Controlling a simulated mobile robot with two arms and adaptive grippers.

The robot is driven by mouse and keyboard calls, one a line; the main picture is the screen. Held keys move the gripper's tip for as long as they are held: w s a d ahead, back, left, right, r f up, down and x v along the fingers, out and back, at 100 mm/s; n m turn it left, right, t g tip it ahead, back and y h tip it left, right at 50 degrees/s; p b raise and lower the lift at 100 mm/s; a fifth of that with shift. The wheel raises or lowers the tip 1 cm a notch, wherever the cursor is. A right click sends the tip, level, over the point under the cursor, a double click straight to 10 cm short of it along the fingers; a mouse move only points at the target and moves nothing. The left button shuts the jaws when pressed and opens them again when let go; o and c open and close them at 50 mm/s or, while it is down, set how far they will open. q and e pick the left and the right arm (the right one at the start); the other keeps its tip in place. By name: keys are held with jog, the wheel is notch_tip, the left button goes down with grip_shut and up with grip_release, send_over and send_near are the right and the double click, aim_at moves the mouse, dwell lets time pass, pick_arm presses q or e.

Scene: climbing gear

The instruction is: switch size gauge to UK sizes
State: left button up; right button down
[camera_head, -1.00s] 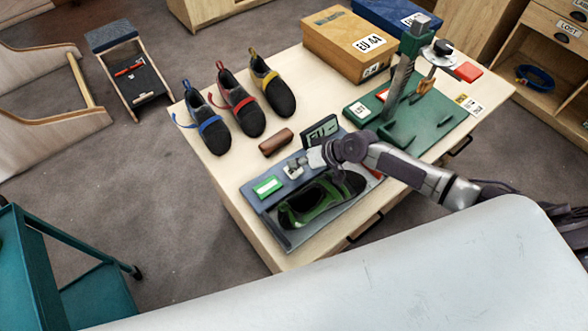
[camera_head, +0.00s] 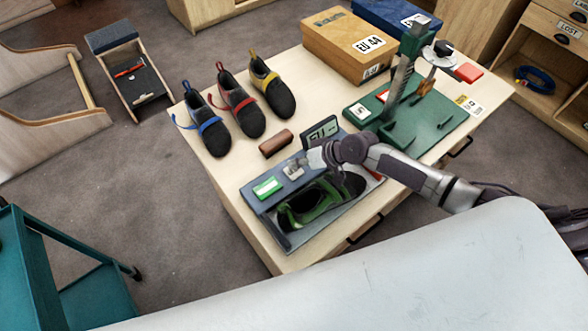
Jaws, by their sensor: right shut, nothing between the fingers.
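The size gauge (camera_head: 268,215) is a blue-grey device near the front of the table. Its small dark display (camera_head: 320,134) stands at the back and seems to read "EU". A green button or label (camera_head: 268,187) is on its top bar, with a small light-grey switch (camera_head: 293,171) to the right of it. A black and green shoe (camera_head: 318,203) lies in the gauge. My right gripper (camera_head: 314,159) is shut and empty, just right of the switch and in front of the display; I cannot tell whether it touches the switch. My left gripper is not in view.
Three climbing shoes (camera_head: 237,105) and a brown block (camera_head: 276,143) are behind the gauge. A green stand (camera_head: 440,118) is to the right, with an orange box marked EU 44 (camera_head: 335,45) behind it. The table front-left of the shoes (camera_head: 218,168) is clear.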

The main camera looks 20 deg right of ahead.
aim_at(296, 172)
jog(key=shift+s+a+f, duration=0.25)
jog(key=shift+s+f, duration=0.5)
jog(key=shift+f, duration=0.25)
jog(key=shift+w+r+p, duration=0.1)
jog(key=shift+r+p, duration=0.35)
jog(key=shift+r, duration=0.05)
jog(key=r+p, duration=0.1)
jog(key=r, duration=0.1)
jog(key=r+p, duration=0.1)
jog(key=p, duration=0.1)
jog(key=r+p, duration=0.1)
jog(key=r, duration=0.1)
jog(key=shift+w+r, duration=0.25)
jog(key=shift+r, duration=0.1)
jog(key=shift+d, duration=0.1)
jog(key=shift+f, duration=0.1)
